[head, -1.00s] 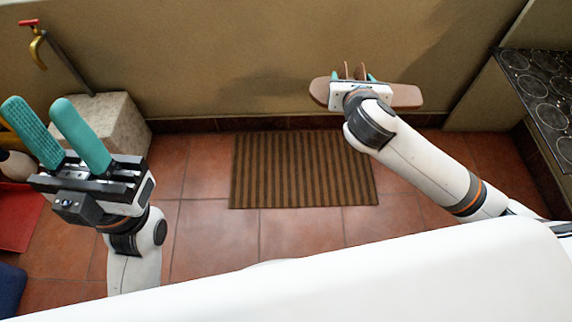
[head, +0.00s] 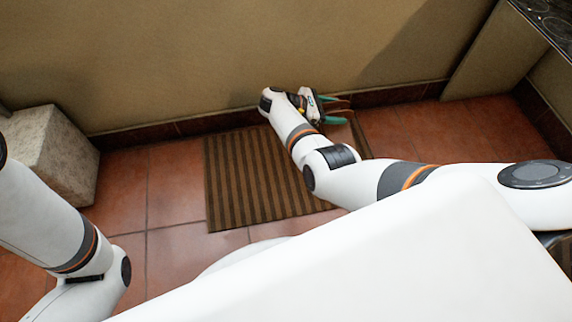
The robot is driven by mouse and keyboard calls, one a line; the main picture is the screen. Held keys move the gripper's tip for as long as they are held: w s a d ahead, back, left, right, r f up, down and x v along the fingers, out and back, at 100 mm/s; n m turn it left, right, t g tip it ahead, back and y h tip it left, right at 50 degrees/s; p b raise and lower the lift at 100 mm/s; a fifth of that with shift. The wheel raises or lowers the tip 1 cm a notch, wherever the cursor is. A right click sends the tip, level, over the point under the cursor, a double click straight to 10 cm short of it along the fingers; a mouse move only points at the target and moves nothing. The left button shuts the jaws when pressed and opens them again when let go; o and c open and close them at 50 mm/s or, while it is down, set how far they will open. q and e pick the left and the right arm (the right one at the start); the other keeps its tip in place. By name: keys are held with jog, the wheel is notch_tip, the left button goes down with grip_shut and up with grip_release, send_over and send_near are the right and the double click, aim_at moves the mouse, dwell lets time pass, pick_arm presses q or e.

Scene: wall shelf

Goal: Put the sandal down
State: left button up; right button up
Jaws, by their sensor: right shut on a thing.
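The brown sandal (head: 348,133) is partly hidden behind my right gripper (head: 334,109), near the wall and by the right back part of the striped doormat. The gripper's teal fingers are shut on the sandal, with its thin straps showing beside them. The sandal is low, but I cannot tell whether it touches the mat or floor. My left gripper is out of view; only part of my left arm shows at the left edge.
The brown striped doormat (head: 240,185) lies on red tiles (head: 175,185) by the wall. A stone block (head: 50,155) stands at the left. Tiles right of the mat are clear.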

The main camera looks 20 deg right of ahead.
aim_at(323, 131)
jog(key=shift+a+f+b, duration=0.3)
jog(key=shift+a+f, duration=0.85)
jog(key=shift+f, duration=0.05)
notch_tip(323, 131, down, 6)
jog(key=b, duration=0.5)
jog(key=shift+s+b, duration=0.1)
jog(key=shift+b, duration=0.25)
notch_tip(323, 131, down, 4)
jog(key=b, duration=0.3)
jog(key=shift+b, duration=0.35)
jog(key=shift+r, duration=0.15)
jog(key=o, duration=0.6)
jog(key=shift+f, duration=0.25)
jog(key=o, duration=0.5)
jog(key=shift+c, duration=0.2)
jog(key=shift+r, duration=0.1)
